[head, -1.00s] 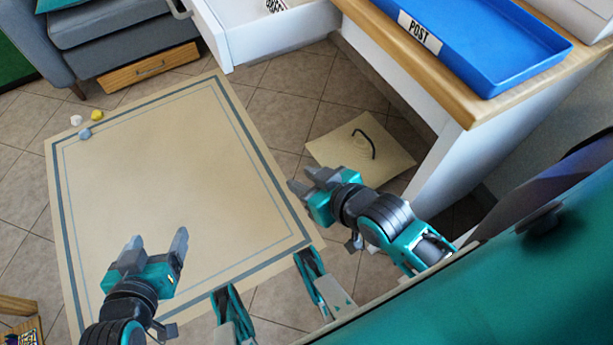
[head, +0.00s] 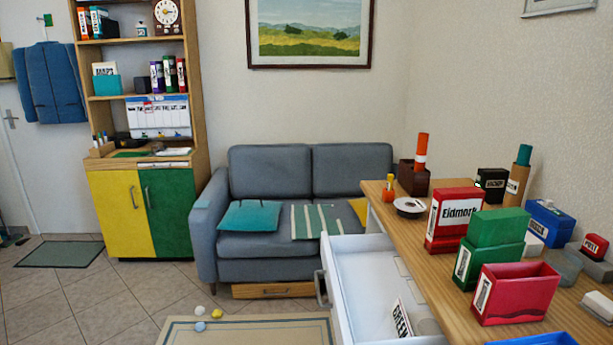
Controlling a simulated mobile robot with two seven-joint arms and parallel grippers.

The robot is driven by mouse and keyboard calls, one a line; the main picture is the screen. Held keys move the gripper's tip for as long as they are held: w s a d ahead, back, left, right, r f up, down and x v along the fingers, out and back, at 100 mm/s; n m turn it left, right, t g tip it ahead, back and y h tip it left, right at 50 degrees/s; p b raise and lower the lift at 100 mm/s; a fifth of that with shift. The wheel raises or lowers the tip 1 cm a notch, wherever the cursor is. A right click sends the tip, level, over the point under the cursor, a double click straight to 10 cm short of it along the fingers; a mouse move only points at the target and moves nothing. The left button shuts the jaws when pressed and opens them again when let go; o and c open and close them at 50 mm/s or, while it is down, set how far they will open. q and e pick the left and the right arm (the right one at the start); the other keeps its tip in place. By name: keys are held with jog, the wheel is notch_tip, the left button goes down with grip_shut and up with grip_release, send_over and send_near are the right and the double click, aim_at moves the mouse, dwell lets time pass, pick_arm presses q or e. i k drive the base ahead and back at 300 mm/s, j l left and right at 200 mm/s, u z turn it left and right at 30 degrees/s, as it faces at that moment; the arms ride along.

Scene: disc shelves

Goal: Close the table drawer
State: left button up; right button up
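The table drawer (head: 352,262) is white and stands pulled out from the left side of the wooden-topped table (head: 416,238) in the head view. Its grey handle (head: 321,288) is on its left front face. A card or box with the word GREEN (head: 402,318) lies inside the drawer. The lower part of the drawer is cut off by the picture's bottom edge. Neither of my grippers shows in the current view.
A grey sofa (head: 265,180) stands behind the drawer. The table top holds a red Eidmork box (head: 455,220), green boxes (head: 490,248) and a red bin (head: 515,292). A beige rug (head: 250,332) and small balls (head: 216,313) lie on the floor left of the drawer.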

aim_at(363, 280)
jog(key=j+z, duration=0.4)
jog(key=i+j+z, duration=0.4)
jog(key=j+z, duration=0.2)
